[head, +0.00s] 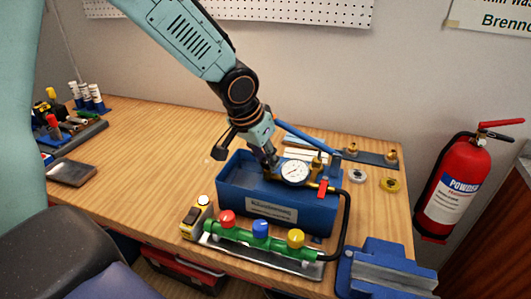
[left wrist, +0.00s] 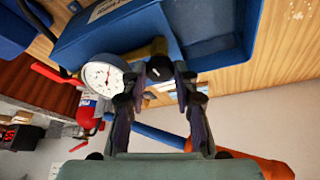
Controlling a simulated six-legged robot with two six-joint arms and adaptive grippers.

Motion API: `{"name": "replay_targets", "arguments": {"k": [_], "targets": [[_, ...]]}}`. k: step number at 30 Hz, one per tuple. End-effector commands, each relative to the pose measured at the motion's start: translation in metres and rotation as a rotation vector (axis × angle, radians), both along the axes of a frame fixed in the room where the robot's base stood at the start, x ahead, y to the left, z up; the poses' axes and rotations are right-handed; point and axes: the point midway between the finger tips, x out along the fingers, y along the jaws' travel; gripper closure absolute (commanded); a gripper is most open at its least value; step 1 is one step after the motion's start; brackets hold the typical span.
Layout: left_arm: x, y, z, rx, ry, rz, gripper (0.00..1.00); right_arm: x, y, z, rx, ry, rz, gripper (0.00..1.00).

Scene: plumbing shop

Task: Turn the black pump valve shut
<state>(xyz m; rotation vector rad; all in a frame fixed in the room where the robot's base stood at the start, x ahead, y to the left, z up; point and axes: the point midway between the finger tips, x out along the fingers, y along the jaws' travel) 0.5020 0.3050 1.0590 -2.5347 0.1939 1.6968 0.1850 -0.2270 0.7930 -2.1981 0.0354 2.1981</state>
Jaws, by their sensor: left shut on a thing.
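The blue test pump (head: 232,199) stands on the wooden bench, with a white round gauge (head: 294,172) at its rear right. My left gripper (head: 271,163) reaches down from above, just left of the gauge. In the left wrist view, the black pump valve (left wrist: 159,68) is a dark knob with a pale mark, next to the gauge (left wrist: 102,76). The fingers of my left gripper (left wrist: 161,74) are closed around the knob, one on each side. In the head view the gripper hides the knob. My right gripper is not in view.
A green manifold (head: 245,236) with red, blue and yellow knobs lies in front of the pump. A black hose (head: 346,225) curves down from a red-handled valve (head: 323,188). A blue vice (head: 388,268) is at the front right. The bench left of the pump is largely clear.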

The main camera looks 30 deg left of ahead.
Motion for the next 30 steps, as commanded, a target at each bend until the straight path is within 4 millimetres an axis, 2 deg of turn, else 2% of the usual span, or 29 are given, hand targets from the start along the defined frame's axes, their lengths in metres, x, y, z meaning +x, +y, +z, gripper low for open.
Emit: {"name": "replay_targets", "arguments": {"k": [1, 24, 25, 30], "targets": [[0.0046, 0.001, 0.0049, 0.0, -0.015, -0.003, 1.0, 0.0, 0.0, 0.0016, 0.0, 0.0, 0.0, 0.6], [0.0048, 0.001, 0.0043, 0.0, -0.016, -0.019, 1.0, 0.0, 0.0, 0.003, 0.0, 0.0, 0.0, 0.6], [0.0048, 0.001, 0.0044, 0.0, -0.016, -0.019, 0.69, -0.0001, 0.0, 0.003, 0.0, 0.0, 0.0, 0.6], [0.0031, 0.0006, 0.0027, 0.0, -0.01, -0.019, 0.55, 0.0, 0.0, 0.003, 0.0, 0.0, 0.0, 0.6]]}}
